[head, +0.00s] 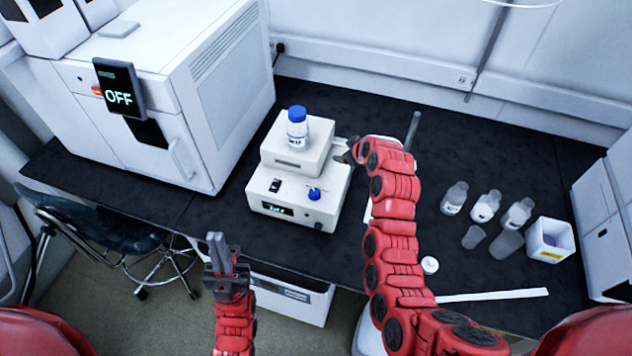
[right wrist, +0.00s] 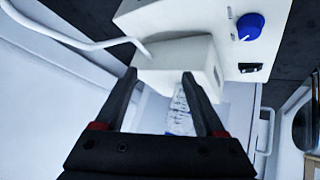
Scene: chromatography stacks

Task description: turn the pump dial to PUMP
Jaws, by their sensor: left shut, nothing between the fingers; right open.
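The pump is a white two-tier box (head: 298,208) in the middle of the bench. Its blue dial (head: 315,194) is on the lower tier, right of a black switch (head: 274,185) and a small lit display. The dial also shows at the top right of the right wrist view (right wrist: 250,26), clear of the fingers. I cannot read its setting. My right gripper (head: 342,150) is open beside the upper tier's right side, behind the dial, apart from it. My left gripper (head: 217,240) is shut and empty, in front of the bench, left of the pump.
A blue-capped bottle (head: 297,127) stands on the upper tier. A large white instrument (head: 200,100) with an OFF screen (head: 118,88) stands left. Several bottles (head: 487,206) and a white container (head: 550,240) stand right. A metal rod (head: 412,131) rises behind my right arm.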

